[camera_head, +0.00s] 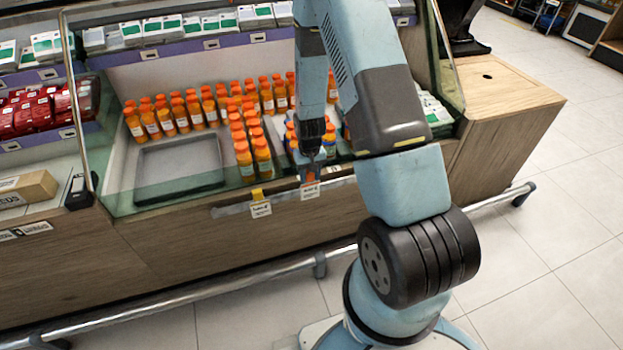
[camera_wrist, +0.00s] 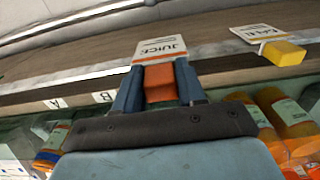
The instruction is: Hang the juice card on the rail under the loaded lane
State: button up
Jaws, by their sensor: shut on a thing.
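My gripper (camera_wrist: 159,88) is shut on the orange clip of the white juice card (camera_wrist: 160,48), whose print reads JUICE in the wrist view. In the head view the card (camera_head: 310,190) is at the front edge of the display, below my gripper (camera_head: 308,172). The metal rail (camera_wrist: 215,48) runs along this edge, and the card overlaps it in the wrist view. I cannot tell whether they touch. Orange juice bottles (camera_head: 245,165) fill a lane to the left of my gripper. Blue-marked bottles (camera_head: 329,140) stand behind it, partly hidden by my arm.
A sale card (camera_head: 260,209) with a yellow clip (camera_wrist: 284,53) hangs on the rail to the left in the head view. Small A and B labels (camera_wrist: 104,97) show on the edge. An empty dark tray (camera_head: 180,190) lies farther left. A glass side panel (camera_head: 447,60) stands to the right.

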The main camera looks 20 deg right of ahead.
jog(key=shift+w, duration=1.15)
jog(key=shift+f, duration=2.7)
jog(key=o, duration=1.1)
